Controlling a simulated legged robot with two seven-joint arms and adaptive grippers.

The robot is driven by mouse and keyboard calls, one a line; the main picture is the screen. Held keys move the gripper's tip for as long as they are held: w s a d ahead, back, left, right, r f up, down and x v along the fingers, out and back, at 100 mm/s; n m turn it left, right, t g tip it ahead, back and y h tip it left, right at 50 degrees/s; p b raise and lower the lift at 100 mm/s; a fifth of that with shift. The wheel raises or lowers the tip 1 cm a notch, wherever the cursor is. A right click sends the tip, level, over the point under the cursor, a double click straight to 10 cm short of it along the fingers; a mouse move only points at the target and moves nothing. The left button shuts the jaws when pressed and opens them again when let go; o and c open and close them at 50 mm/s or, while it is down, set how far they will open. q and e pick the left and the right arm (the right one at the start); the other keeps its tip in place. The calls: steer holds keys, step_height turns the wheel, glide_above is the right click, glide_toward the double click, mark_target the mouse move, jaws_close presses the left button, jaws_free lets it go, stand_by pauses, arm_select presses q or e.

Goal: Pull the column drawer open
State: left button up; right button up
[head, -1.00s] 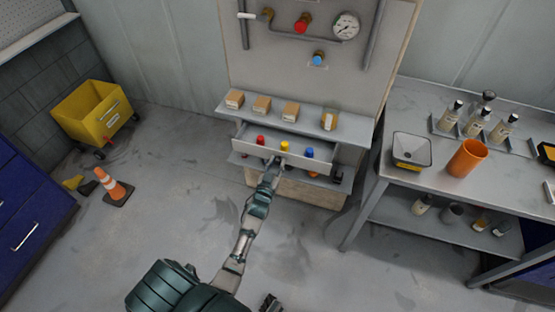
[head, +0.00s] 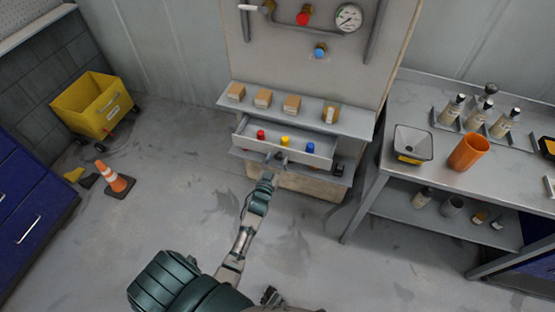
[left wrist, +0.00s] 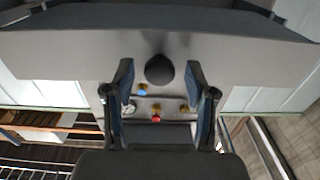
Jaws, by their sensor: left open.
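The column drawer (head: 305,158) stands pulled out below the box shelf, with a red, a yellow and a blue piece showing inside. My left gripper (head: 277,160) is at the middle of its front. In the left wrist view, a dark round knob (left wrist: 160,69) on the grey drawer front (left wrist: 235,52) lies between my two spread fingers, with a visible gap on each side. The left gripper is open and holds nothing. A small dark part at the bottom of the head view may belong to my right gripper; its jaws cannot be made out.
A shelf with small brown boxes (head: 263,98) is above the drawer. At right stands a metal table (head: 440,100) with bottles, a funnel-like container (head: 412,142) and an orange cup (head: 468,152). A yellow cart (head: 95,105) and cone (head: 114,178) stand left. Floor before the column is clear.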

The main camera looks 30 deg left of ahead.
arm_select(q)
steer(key=v, duration=1.1)
steer(key=shift+s+d, duration=0.15)
steer(key=shift+s, duration=0.05)
steer(key=shift+f, duration=0.1)
steer(key=s+d+f+m+g+h, duration=0.1)
steer(key=s+d+f+g, duration=0.1)
steer(key=f, duration=0.6)
steer(key=s+d+f+m+g+h, duration=0.1)
steer(key=s+d+f+g, duration=0.2)
steer(key=f, duration=0.5)
steer(key=s+d+f+g+h, duration=0.1)
steer(key=s+d+f+g, duration=0.1)
steer(key=f, duration=0.5)
steer(key=s+d+f+m+g, duration=0.1)
steer(key=s+f+g, duration=0.3)
steer(key=s+f, duration=0.5)
steer(key=s+d+f+m+g+h, duration=0.1)
steer(key=s+d+f+m+g, duration=0.1)
steer(key=s+f+g, duration=0.3)
steer(key=s+f, duration=0.4)
steer(key=s, duration=0.5)
steer(key=shift+d+f+h, duration=0.2)
steer(key=shift+h, duration=0.1)
